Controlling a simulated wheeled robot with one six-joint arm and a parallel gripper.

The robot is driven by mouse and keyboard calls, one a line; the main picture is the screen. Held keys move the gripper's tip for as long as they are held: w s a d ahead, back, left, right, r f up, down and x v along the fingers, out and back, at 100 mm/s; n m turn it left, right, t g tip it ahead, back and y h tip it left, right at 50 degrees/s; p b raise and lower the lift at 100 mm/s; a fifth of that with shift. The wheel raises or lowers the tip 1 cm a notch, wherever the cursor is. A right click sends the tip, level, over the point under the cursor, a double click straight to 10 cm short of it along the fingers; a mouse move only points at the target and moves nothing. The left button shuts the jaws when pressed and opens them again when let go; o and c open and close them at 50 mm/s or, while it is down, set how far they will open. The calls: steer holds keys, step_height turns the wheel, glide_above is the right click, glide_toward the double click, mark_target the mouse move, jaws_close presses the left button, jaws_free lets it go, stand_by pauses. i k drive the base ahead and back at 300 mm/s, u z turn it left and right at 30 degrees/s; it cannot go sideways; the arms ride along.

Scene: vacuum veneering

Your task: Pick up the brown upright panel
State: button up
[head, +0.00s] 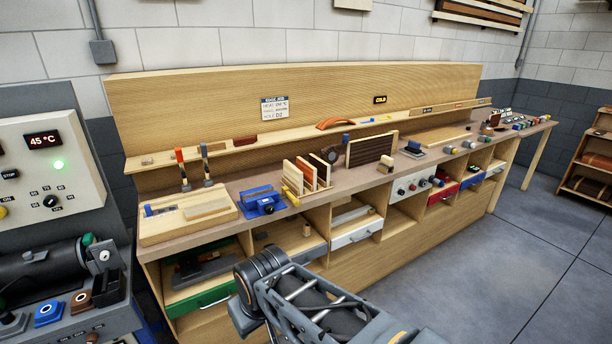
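Several thin panels stand upright side by side in a rack on the bench, near the middle of the head view. One of them is an orange-brown panel (307,174), with pale-edged panels on either side. To the right, a larger dark brown board (370,149) also stands upright, with pale posts at its ends. I cannot tell for certain which of these is the brown upright panel. Part of my arm shows at the bottom, in front of the bench and apart from the panels. My gripper does not show.
A blue clamp-like device (262,202) stands left of the rack, beside a wooden tray (160,232). A small dark round item (329,155) sits between rack and dark board. A ledge (230,149) runs behind. Drawers and open cubbies lie below; the floor (470,250) at right is clear.

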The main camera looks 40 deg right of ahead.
mark_target(323, 168)
steer(key=z, duration=0.65)
steer(key=i, duration=1.45)
steer(key=z, duration=0.75)
